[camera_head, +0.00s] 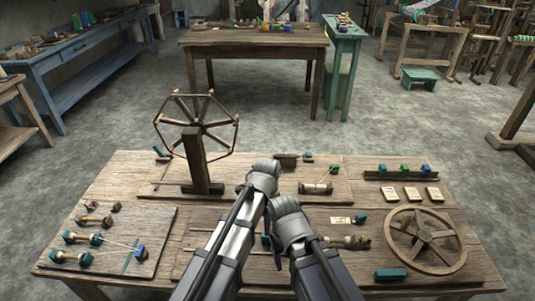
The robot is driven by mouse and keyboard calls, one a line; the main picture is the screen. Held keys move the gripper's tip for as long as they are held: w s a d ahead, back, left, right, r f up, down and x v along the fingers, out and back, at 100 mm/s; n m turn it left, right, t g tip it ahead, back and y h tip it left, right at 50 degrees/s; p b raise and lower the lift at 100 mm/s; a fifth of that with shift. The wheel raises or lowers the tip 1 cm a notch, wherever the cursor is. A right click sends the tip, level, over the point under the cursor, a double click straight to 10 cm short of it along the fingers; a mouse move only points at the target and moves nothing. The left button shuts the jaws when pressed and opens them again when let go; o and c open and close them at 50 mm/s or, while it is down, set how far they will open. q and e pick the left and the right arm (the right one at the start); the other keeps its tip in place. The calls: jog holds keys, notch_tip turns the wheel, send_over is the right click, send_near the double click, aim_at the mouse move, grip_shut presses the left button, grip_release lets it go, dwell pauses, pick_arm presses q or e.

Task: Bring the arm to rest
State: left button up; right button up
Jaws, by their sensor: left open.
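My two arms reach in from the bottom centre over the wooden worktable (325,163). My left gripper (263,172) is near the middle of the table, in front of the upright wheel; its fingers are hard to make out, but it is open and I see nothing in it. My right arm ends beside it, slightly nearer and to the right; the grey end of my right gripper (288,214) shows, but its fingers are hidden. The two arm ends are close together and overlap in the picture.
A spoked winding wheel (198,122) stands on the table's far left. A board with bobbins (90,238) lies front left. A flat spoked wheel (425,240), teal block (390,274) and spool rack (401,176) are right. A second table (255,40) stands behind, across open floor.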

pick_arm(q)
jog(key=s+a+n, duration=0.4)
jog(key=a+n, duration=0.4)
jog(key=n, duration=0.1)
jog(key=s+a+n, duration=0.4)
jog(key=a+n, duration=0.5)
jog(key=s+d+m+y, duration=0.1)
jog(key=s+d+m, duration=0.15)
jog(key=d, duration=0.25)
jog(key=s+d+m, duration=0.1)
jog(key=s+d, duration=0.2)
jog(key=d, duration=0.3)
notch_tip(320, 180, up, 18)
jog(key=p, duration=1.8)
jog(key=shift+s+r, duration=0.15)
jog(key=shift+r, duration=0.1)
pick_arm(e)
notch_tip(320, 180, up, 18)
jog(key=shift+r, duration=0.2)
jog(key=shift+c, duration=0.2)
